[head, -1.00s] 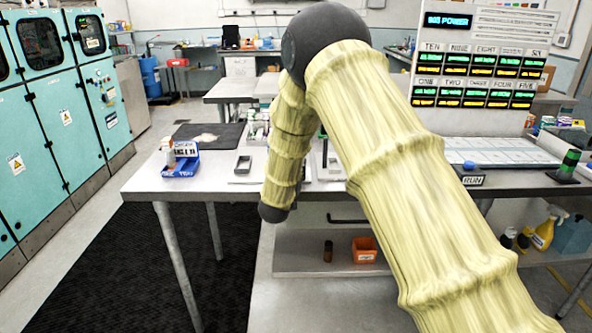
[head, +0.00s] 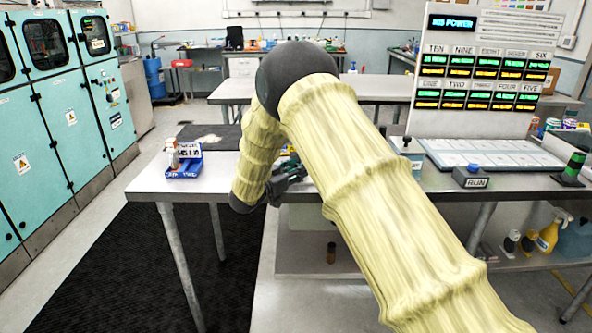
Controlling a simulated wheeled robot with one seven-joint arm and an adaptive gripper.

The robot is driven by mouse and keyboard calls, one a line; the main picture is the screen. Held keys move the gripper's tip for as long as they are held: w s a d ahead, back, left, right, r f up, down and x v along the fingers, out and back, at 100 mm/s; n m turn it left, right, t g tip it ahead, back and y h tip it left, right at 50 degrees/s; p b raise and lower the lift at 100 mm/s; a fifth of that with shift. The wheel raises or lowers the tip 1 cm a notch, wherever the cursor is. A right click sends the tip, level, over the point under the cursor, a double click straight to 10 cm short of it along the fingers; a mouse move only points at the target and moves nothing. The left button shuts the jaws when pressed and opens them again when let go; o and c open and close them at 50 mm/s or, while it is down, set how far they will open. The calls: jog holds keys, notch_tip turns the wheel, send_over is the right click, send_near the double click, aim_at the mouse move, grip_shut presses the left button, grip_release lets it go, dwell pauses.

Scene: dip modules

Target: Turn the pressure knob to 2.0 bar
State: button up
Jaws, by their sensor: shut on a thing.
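My gripper (head: 284,180) shows only in part, dark grey, beside my pale yellow arm near the front edge of the grey table. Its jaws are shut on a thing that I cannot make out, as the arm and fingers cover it. I cannot make out a pressure knob or a pressure reading. A small grey box (head: 408,158) with a dark top stands on the table right of my arm, too small to read.
A white console (head: 480,75) with lit rows stands at the table's back right. A RUN button box (head: 471,177) and a green-black beacon (head: 572,168) are in front of it. A blue tray (head: 186,167) sits at the table's left. Bottles (head: 548,235) stand on the lower shelf.

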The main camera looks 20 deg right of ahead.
dwell(0.3)
jog(key=o, duration=1)
jog(key=shift+n+t+y, duration=0.3)
jog(key=shift+t, duration=0.1)
